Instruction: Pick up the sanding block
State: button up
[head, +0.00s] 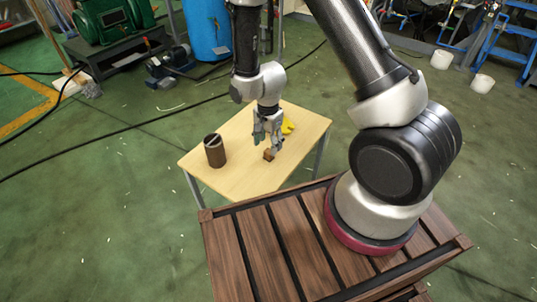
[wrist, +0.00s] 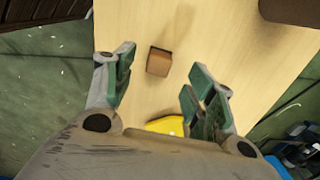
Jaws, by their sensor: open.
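The sanding block (head: 269,154) is a small brown block on the light wooden table (head: 235,180), near the table's middle. In the wrist view the sanding block (wrist: 159,62) lies ahead of my fingertips, between their lines and a little nearer the left finger. My gripper (head: 268,142) points down over the table, right by the block in the head view. In the wrist view my gripper (wrist: 158,72) has its two green-padded fingers spread apart, with nothing between them. The block appears to rest on the table, apart from both fingers.
A dark brown cylindrical container (head: 214,151) stands on the table's left part. A yellow object (head: 288,126) lies behind my gripper and also shows in the wrist view (wrist: 166,126), partly hidden by my gripper body. The table's front part is clear.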

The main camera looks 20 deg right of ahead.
aim_at(269, 151)
jog(key=f, duration=0.5)
jog(key=shift+w+d+f, duration=0.1)
jog(key=shift+d, duration=0.1)
jog(key=c, duration=1.1)
